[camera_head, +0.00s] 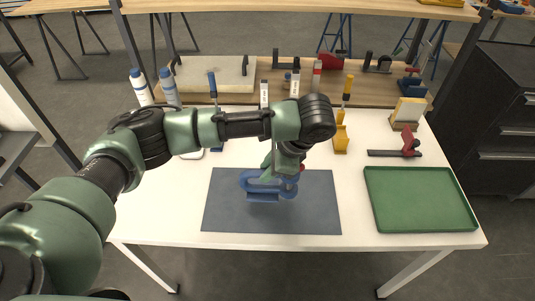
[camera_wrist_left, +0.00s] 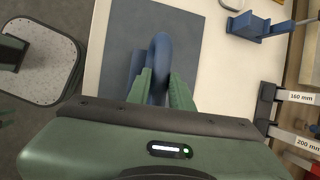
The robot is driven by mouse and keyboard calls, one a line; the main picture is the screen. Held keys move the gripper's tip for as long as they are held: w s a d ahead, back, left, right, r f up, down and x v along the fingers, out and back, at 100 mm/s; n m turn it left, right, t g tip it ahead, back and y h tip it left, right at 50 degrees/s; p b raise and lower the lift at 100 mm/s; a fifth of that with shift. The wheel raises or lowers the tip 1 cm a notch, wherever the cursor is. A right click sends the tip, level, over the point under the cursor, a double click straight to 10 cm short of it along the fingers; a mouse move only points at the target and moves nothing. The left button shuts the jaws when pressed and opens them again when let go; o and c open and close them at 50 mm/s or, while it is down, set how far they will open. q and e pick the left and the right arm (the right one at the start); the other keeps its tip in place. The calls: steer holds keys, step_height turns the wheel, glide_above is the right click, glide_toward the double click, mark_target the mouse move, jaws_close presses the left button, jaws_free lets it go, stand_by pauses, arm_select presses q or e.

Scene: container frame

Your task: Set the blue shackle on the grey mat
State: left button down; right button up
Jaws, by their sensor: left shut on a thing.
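The blue shackle (camera_head: 258,187) is over the middle of the dark grey mat (camera_head: 225,214), which lies on the white table. My left gripper (camera_head: 284,172) reaches down over the mat and is shut on the shackle. In the left wrist view the shackle's rounded blue end (camera_wrist_left: 161,48) sticks out between the two green fingers (camera_wrist_left: 161,92), with the mat (camera_wrist_left: 117,35) behind it. A darker blue patch shows beside and below the shackle. I cannot tell whether the shackle touches the mat. My right gripper is not in view.
A green tray (camera_head: 420,226) stands right of the mat. A wooden shelf (camera_head: 385,93) with several tools runs along the back. The table left of the mat is clear.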

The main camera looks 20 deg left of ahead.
mark_target(265, 187)
arm_select(q)
steer(key=shift+w+f+p, duration=0.1)
steer(key=shift+f+p, duration=0.25)
steer(key=shift+f, duration=2.85)
steer(key=c, duration=1.3)
jaws_free()
steer(key=shift+f, duration=0.15)
steer(key=shift+o, duration=0.2)
steer(key=v, duration=1.2)
steer(key=shift+b, duration=0.3)
